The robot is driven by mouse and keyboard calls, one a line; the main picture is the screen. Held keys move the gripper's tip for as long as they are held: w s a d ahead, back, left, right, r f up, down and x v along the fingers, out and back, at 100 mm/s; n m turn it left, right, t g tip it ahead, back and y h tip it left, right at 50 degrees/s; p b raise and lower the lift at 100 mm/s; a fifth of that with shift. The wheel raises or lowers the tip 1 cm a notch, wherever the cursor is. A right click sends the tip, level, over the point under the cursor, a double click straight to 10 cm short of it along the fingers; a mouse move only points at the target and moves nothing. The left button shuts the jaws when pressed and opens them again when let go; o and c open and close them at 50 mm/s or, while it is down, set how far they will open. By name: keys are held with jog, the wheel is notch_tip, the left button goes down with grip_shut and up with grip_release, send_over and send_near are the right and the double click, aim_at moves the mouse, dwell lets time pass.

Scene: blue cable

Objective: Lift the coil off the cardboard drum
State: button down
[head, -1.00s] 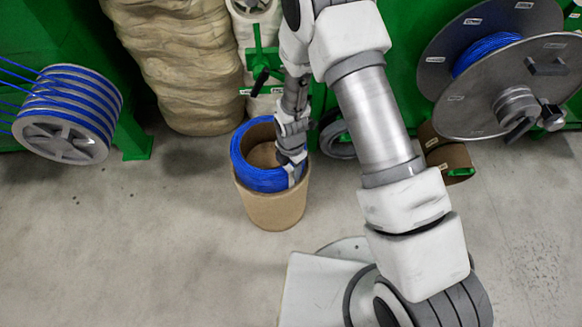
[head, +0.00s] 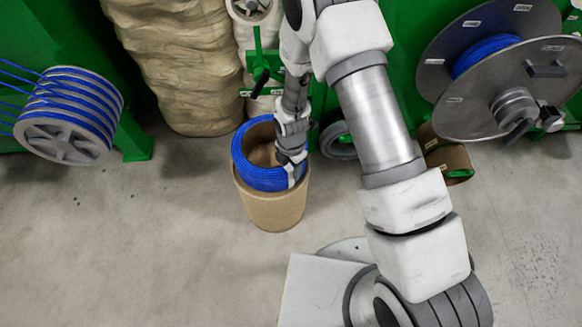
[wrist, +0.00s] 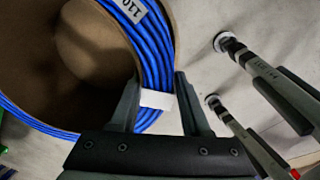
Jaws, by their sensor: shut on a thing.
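The blue coil (head: 259,181) is a ring of cable at the top of the cardboard drum (head: 273,212), which stands upright on the floor. My gripper (head: 294,178) comes down from above at the ring's right side. In the wrist view, my gripper (wrist: 156,92) has one finger on each side of the coil (wrist: 148,50) and is shut on its band, at a white tag. Brown cardboard of the drum (wrist: 90,45) shows inside the ring and along its outer edge. The coil's underside is hidden, so I cannot tell its clearance.
A reel of blue cable (head: 68,118) stands at left, with strands running off. A wrapped tan stack (head: 180,70) stands behind. A large grey reel (head: 500,85) is at right. A dark ring (head: 338,140) lies just behind the drum. Floor left and front of the drum is clear.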

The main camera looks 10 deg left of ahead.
jog(key=shift+r+p, duration=0.45)
jog(key=shift+r, duration=0.3)
dwell(0.7)
jog(key=shift+r+p, duration=1.9)
jog(key=shift+r, duration=0.8)
